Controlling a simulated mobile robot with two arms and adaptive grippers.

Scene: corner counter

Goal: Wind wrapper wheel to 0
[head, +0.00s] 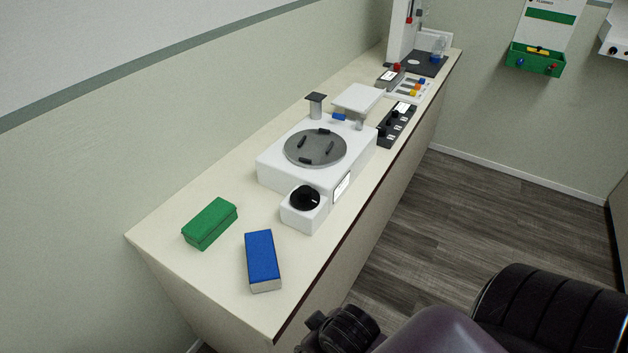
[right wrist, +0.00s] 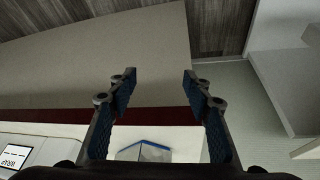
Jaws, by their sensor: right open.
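A white machine (head: 275,170) stands on the counter, with a round grey disc (head: 316,147) on top that carries several small black pegs. A black dial (head: 305,198) with a white mark sits on a smaller white box at its front; I cannot read its setting. A small display (head: 342,186) is on the machine's side, and a display (right wrist: 15,156) also shows at the lower left of the right wrist view, too small to read surely. My right gripper (right wrist: 160,86) is open and empty, apart from the dial. My left gripper is not in view.
A green block (head: 210,222) and a blue block (head: 262,260) lie on the near counter (head: 165,236). A black switch panel (head: 397,124) and other devices stand farther back. A green bin (head: 535,60) hangs on the far wall. The counter's front edge drops to the floor.

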